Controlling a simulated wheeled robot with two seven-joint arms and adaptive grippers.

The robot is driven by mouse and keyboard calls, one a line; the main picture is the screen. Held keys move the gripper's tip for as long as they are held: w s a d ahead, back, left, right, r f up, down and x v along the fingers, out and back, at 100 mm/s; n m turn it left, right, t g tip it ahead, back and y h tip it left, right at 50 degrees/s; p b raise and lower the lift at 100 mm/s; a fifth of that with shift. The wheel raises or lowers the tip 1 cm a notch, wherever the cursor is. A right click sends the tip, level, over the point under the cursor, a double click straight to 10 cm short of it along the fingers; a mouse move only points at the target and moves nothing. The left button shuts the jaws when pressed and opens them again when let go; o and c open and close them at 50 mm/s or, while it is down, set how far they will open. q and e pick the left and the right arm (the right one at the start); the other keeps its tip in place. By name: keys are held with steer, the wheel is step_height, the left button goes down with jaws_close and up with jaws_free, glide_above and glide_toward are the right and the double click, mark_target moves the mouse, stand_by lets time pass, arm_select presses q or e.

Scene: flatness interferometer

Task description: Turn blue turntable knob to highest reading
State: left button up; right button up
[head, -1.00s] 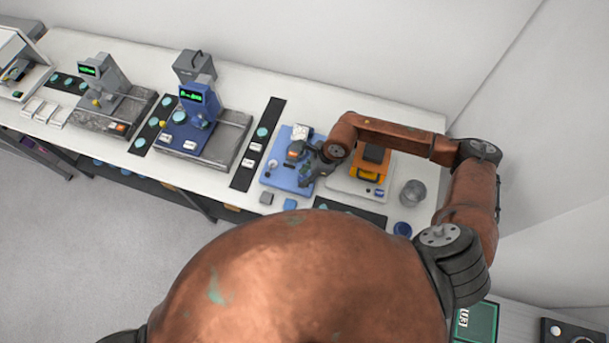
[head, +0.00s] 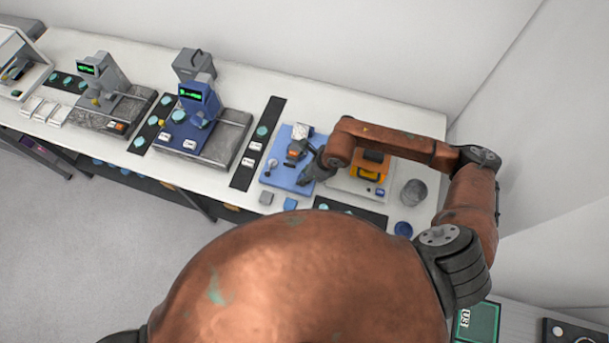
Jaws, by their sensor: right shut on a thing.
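The blue turntable unit (head: 277,178) is a flat blue base on the white table, right of the middle. A dark and orange part (head: 297,150) and a white block (head: 301,131) are at its back. My right gripper (head: 306,179) reaches down from the right over the base's right side. Its fingers are shut at the knob there, which they hide. A small pale round part (head: 271,162) shows at the base's left. My left gripper is not in view.
A blue instrument (head: 200,97) with a lit green display stands left, its digits too small to read. An orange and black box (head: 371,168) stands close right of my gripper. A grey cylinder (head: 413,192) and blue cup (head: 403,229) are further right.

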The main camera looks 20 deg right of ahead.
stand_by(0.3)
steer(key=o, duration=1.2)
steer(key=shift+c, duration=0.2)
steer(key=shift+r, duration=0.15)
steer(key=v, duration=0.7)
steer(key=shift+r, duration=0.1)
